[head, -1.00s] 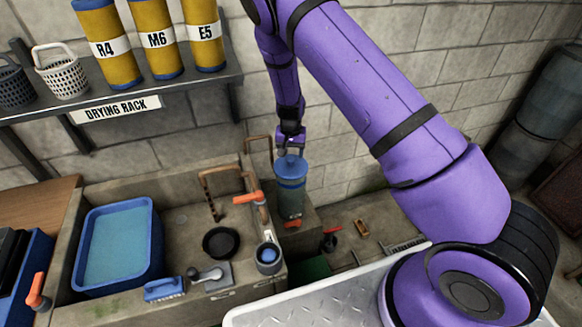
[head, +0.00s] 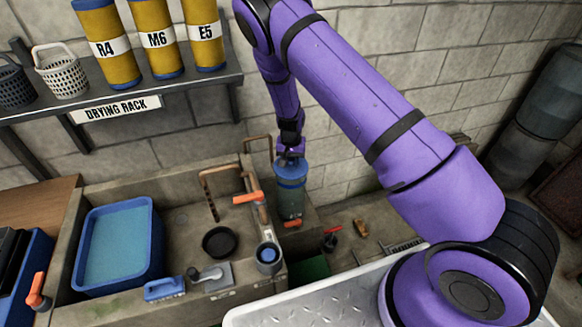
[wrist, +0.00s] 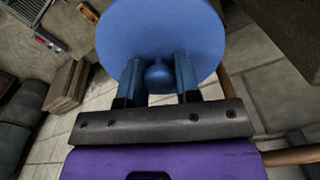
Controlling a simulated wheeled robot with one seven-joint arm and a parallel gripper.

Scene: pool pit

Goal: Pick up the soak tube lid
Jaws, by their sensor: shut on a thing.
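The soak tube (head: 290,200) is a tall blue-grey cylinder standing upright beside the stone sink. Its blue lid (head: 291,169) sits on top, and in the wrist view the lid (wrist: 165,38) is a round blue disc with a small knob (wrist: 158,76). My gripper (head: 290,153) is directly above the lid. In the wrist view its two fingers (wrist: 158,80) stand on either side of the knob, shut on it. The lid appears to be on the tube; I cannot tell whether there is any gap beneath it.
The sink rim and copper pipe (head: 222,174) with an orange-handled tap (head: 248,198) are close left of the tube. A blue tub (head: 119,298) sits in the sink. The drying rack shelf (head: 115,108) with yellow tubes is at upper left. The block wall is behind.

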